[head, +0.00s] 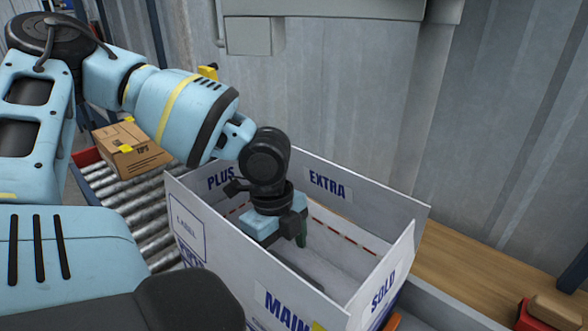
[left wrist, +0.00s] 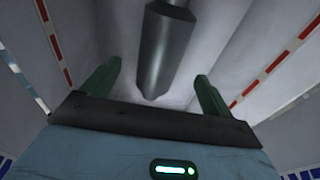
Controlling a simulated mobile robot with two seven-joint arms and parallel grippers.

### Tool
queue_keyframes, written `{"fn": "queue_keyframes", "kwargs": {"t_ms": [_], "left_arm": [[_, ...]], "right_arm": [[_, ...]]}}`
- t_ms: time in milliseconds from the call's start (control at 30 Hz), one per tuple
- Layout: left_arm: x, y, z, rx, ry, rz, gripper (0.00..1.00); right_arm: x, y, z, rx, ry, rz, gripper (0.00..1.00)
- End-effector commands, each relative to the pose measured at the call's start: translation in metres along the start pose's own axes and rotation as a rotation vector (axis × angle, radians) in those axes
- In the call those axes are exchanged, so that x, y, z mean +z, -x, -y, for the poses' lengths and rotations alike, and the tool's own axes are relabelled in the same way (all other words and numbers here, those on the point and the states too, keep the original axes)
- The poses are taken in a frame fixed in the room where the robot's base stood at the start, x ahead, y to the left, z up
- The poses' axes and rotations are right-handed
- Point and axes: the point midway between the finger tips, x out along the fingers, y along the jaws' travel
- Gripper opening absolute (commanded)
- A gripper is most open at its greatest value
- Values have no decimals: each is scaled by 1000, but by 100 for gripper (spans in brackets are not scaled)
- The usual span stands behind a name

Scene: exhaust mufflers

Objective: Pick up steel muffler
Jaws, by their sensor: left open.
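The steel muffler (left wrist: 166,52) is a dark grey cylinder with a narrower pipe at its top end. In the left wrist view it lies inside a white box, its near end between my two green fingers. My left gripper (left wrist: 157,88) is open around that end, with a gap on each side and no visible contact. In the head view my left gripper (head: 300,238) points down inside the white box (head: 345,190). A dark strip low in the box may be part of the muffler; the front wall hides the rest. My right gripper is not in view.
The box walls stand close around my left gripper. A roller conveyor (head: 135,205) with a cardboard carton (head: 132,150) lies to the left. A wooden surface (head: 490,280) is at the right, with a red bin (head: 535,318) at the corner. Corrugated metal wall stands behind.

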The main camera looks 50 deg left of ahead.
Motion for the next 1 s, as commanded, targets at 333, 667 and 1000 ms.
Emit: {"fn": "queue_keyframes", "kwargs": {"t_ms": [333,667,1000], "left_arm": [[0,-13,0,3,0,2,86],[0,-31,0,2,-1,1,86],[-1,-74,0,2,0,2,86]], "right_arm": [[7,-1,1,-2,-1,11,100],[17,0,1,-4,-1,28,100],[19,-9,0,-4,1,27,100]]}}
